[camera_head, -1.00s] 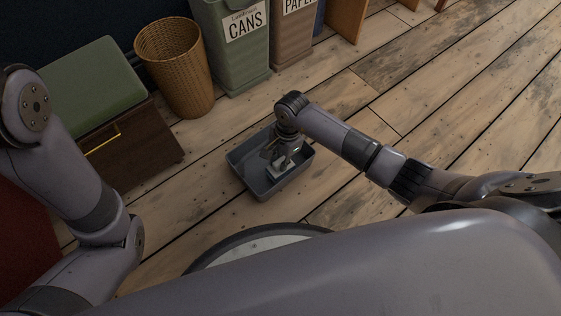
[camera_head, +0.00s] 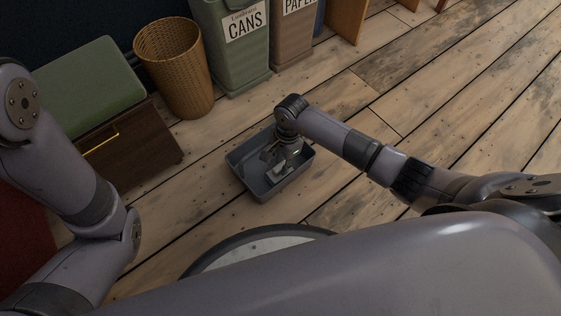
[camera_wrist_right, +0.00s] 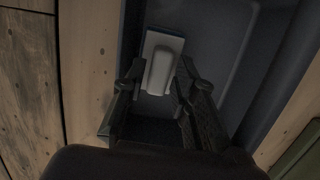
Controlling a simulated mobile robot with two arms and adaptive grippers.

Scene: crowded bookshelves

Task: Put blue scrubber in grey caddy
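The grey caddy (camera_head: 262,188) sits on the wooden floor in front of me; its wall and inner floor fill the upper part of the right wrist view (camera_wrist_right: 215,40). The blue scrubber (camera_wrist_right: 161,62), with a pale handle and a blue edge, lies inside the caddy. My right gripper (camera_head: 278,156) reaches down into the caddy. In the right wrist view its fingers (camera_wrist_right: 160,85) stand apart on either side of the scrubber, with gaps beside the handle. My left arm shows at the left, but its gripper is out of view.
A wicker basket (camera_head: 174,68), a green cans bin (camera_head: 235,50) and a brown paper bin (camera_head: 291,35) stand behind the caddy. A green-cushioned bench (camera_head: 90,85) is at the left. The floor to the right is clear.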

